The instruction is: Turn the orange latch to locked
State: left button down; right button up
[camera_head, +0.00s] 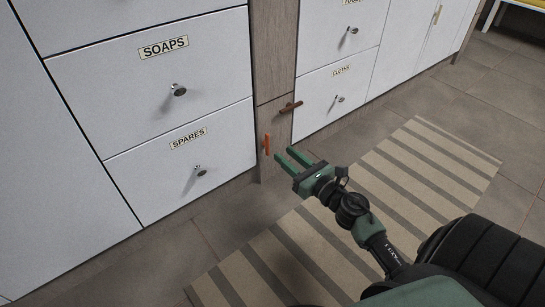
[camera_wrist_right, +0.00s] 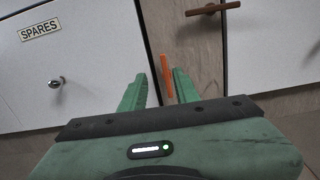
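The orange latch (camera_head: 266,144) is a slim bar on the narrow wooden panel between the white drawer fronts, near the floor. It stands close to upright. In the right wrist view the latch (camera_wrist_right: 167,76) shows ahead of my gripper, between the fingertips and nearer the right one. My right gripper (camera_head: 286,155) is open, its two green fingers pointing at the panel just right of the latch in the head view. I cannot tell whether a finger touches it. My left gripper is not in view.
A brown bar handle (camera_head: 291,107) sits on the panel above and right of the latch. The SPARES drawer (camera_head: 170,170) with a round knob is at left, the CLOTHS drawer (camera_head: 325,105) at right. A striped rug (camera_head: 420,165) lies on the tiled floor.

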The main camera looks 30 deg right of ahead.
aim_at(267, 144)
jog(key=w+b, duration=0.1)
jog(key=w, duration=0.6)
jog(key=shift+w+f, duration=0.2)
jog(key=shift+w, duration=0.15)
grip_shut()
